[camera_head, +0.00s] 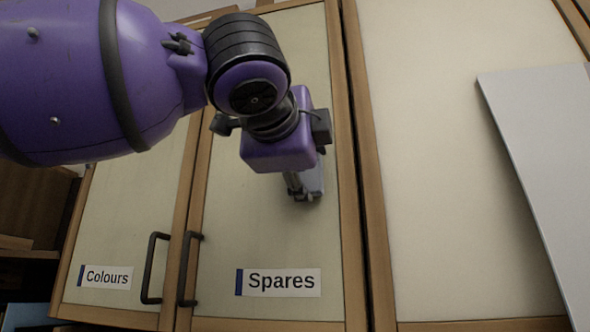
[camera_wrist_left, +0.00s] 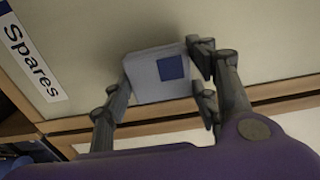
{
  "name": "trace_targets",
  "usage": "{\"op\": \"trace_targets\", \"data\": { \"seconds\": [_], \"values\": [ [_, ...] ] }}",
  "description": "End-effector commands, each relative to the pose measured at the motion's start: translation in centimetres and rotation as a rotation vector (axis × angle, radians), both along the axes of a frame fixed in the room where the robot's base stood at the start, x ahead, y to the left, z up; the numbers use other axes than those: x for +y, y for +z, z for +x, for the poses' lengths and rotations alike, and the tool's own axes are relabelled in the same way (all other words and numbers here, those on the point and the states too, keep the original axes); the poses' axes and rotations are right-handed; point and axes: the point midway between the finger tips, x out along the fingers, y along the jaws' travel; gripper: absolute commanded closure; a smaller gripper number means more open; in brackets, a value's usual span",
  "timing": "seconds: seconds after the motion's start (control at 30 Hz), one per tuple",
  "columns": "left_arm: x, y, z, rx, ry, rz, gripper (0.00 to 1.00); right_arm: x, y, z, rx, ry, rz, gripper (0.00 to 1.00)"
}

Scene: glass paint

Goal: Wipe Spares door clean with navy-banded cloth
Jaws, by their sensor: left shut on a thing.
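The Spares door (camera_head: 235,220) is a pale panel in a wooden frame, upright and shut, with a white Spares label (camera_head: 278,282) low on it. The label also shows at the upper left of the left wrist view (camera_wrist_left: 32,52). My left gripper (camera_head: 304,190) is at the right part of the door, above the label. It is shut on a folded pale grey-blue cloth (camera_wrist_left: 155,75) with a navy patch. The cloth is at the door's surface; I cannot tell how firmly it touches. My arm covers the door's upper part. No paint marks show on the visible panel. My right gripper is not in view.
The Colours door (camera_head: 125,220) is at the left. Dark bar handles (camera_head: 157,268) stand out from both doors near their shared edge. A wide pale panel (camera_head: 450,200) is to the right, with a grey slab (camera_head: 550,150) in front of it.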

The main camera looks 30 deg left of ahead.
Motion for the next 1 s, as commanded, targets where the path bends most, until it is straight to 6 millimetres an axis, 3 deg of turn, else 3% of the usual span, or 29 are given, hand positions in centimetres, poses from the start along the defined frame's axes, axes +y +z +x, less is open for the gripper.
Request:
{"op": "trace_targets", "data": {
  "seconds": [0.23, 0.5, 0.77, 1.0],
  "values": [
    [0.6, 0.3, -0.5, -0.005, 0.001, -0.002, 0.67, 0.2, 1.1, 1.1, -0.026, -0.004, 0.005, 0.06],
    [2.9, 0.4, -1.2, -0.007, 0.001, -0.003, 0.67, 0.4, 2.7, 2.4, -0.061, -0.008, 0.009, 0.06],
    [3.8, 0.2, -1.1, -0.003, 0.0, -0.001, 0.67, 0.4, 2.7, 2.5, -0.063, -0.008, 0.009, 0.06],
    [5.8, 0.2, -1.5, -0.003, 0.001, -0.003, 0.67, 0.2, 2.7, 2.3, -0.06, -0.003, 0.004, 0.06]
  ]
}}
